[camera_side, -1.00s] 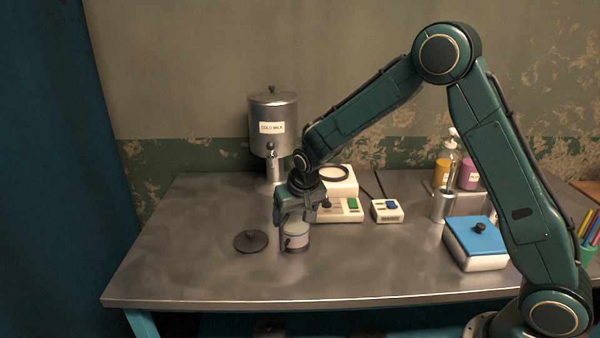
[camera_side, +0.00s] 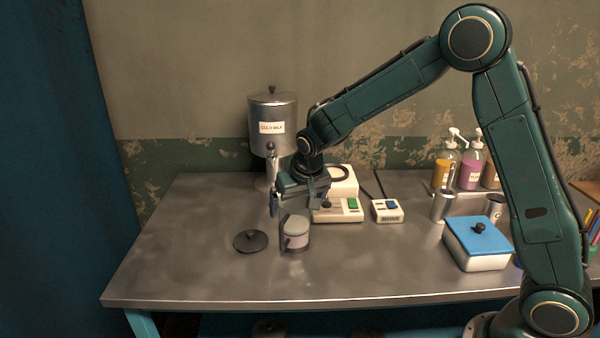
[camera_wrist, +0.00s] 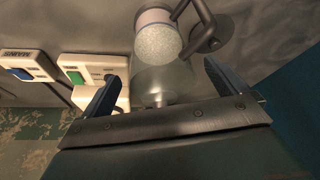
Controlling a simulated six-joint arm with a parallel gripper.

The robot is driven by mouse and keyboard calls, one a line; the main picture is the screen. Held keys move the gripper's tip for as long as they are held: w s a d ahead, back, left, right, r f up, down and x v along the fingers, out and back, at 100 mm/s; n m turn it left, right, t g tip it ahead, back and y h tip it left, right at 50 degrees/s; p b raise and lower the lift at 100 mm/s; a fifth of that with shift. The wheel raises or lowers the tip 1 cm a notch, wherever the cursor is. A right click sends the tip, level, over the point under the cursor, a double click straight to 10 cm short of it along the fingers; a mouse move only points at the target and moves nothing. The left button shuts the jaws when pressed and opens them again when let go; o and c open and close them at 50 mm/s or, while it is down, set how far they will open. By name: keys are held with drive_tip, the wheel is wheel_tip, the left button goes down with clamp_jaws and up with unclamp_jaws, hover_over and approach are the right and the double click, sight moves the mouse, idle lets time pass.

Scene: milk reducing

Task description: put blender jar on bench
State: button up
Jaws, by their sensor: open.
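The blender jar (camera_side: 295,233) stands upright on the metal bench (camera_side: 200,275), right of a dark round lid (camera_side: 251,241). It looks clear, with pale, grainy contents and a dark handle. My gripper (camera_side: 297,207) is above the jar, its fingers open. In the wrist view the jar (camera_wrist: 157,50) lies beyond the open fingers (camera_wrist: 158,88), with its handle toward the upper right. Whether the fingertips still overlap the jar's upper part is hard to tell.
Behind my gripper are the white blender base (camera_side: 340,210) with a green button and a small box (camera_side: 387,210) with a blue button. The cold milk dispenser (camera_side: 273,125) stands at the back. A blue-lidded box (camera_side: 477,243) sits to the right. The bench front is clear.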

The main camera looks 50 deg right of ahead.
drive_tip(key=v, duration=0.8)
drive_tip(key=shift+s, duration=0.15)
idle(0.4)
drive_tip(key=s+d+r+n+t+y, duration=0.1)
drive_tip(key=s+r, duration=0.3)
drive_tip(key=s, duration=0.4)
drive_tip(key=s+r+n, duration=0.1)
drive_tip(key=s+r, duration=0.3)
drive_tip(key=s, duration=0.3)
drive_tip(key=s+n, duration=0.2)
drive_tip(key=s, duration=1.2)
drive_tip(key=shift+s+f+n+t+y, duration=0.2)
drive_tip(key=shift+n+t+y, duration=0.1)
drive_tip(key=shift+y, duration=0.1)
